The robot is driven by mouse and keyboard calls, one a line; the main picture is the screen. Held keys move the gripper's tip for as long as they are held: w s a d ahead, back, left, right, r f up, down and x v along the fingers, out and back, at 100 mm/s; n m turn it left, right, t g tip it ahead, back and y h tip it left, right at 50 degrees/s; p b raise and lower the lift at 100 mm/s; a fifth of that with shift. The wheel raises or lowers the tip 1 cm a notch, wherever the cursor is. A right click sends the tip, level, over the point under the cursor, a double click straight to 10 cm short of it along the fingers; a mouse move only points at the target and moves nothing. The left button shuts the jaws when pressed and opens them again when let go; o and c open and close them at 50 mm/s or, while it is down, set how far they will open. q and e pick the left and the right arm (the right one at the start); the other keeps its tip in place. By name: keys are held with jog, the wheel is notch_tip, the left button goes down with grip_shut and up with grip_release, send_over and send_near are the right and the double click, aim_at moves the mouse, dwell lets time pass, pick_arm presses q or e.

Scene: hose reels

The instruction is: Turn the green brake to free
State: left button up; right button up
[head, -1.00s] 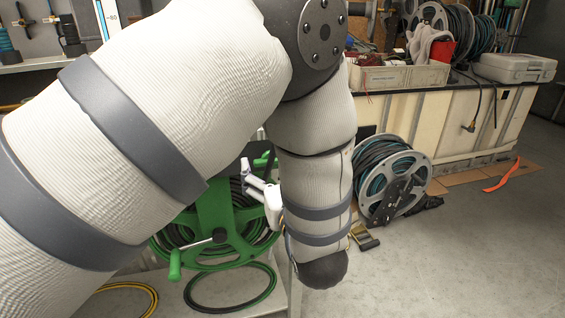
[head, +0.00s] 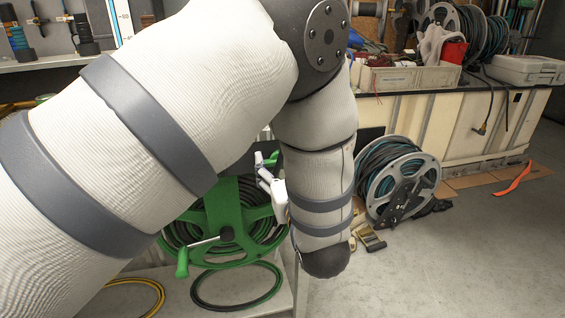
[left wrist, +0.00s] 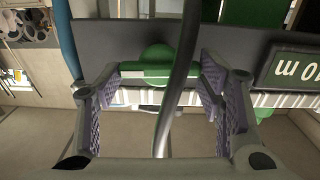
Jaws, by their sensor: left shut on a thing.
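A green hose reel (head: 238,205) with a crank handle (head: 183,262) stands at lower centre, partly behind my left arm. My left gripper (head: 262,163) is at the reel's upper right side, its white fingers just showing beside my forearm. In the left wrist view, the green brake (left wrist: 155,72), a bar with a rounded middle, spans between the two finger pads of my left gripper (left wrist: 160,82). The gripper is shut on it. A grey curved bar crosses in front of the brake and hides part of it. My right gripper is not in view.
A green label (left wrist: 292,70) reads "10 m" upside down beside the brake. A grey reel with dark hose (head: 395,180) stands on the floor to the right. A bench (head: 455,125) holds a crate (head: 405,78) and a case (head: 525,70). The floor at lower right is clear.

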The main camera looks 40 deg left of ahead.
pick_arm(q)
jog(key=n+p, duration=0.1)
jog(key=n, duration=0.1)
jog(key=n+p, duration=0.1)
jog(key=n, duration=0.1)
jog(key=shift+a+r+n, duration=0.1)
jog(key=shift+r+n, duration=0.1)
jog(key=shift+n, duration=0.2)
jog(key=n+p, duration=0.2)
jog(key=n, duration=0.2)
jog(key=shift+s, duration=0.1)
jog(key=n+p, duration=0.1)
jog(key=n, duration=0.4)
jog(key=shift+a+f+p, duration=0.1)
jog(key=shift+p, duration=0.3)
jog(key=shift+f+n+p, duration=0.2)
jog(key=shift+n+p, duration=0.4)
jog(key=shift+n, duration=1.2)
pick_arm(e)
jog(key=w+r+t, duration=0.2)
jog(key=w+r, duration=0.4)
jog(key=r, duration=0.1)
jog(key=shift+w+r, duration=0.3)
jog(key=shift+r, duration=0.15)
pick_arm(q)
jog(key=o, duration=1.1)
jog(key=shift+o, duration=0.2)
jog(key=shift+f, duration=0.1)
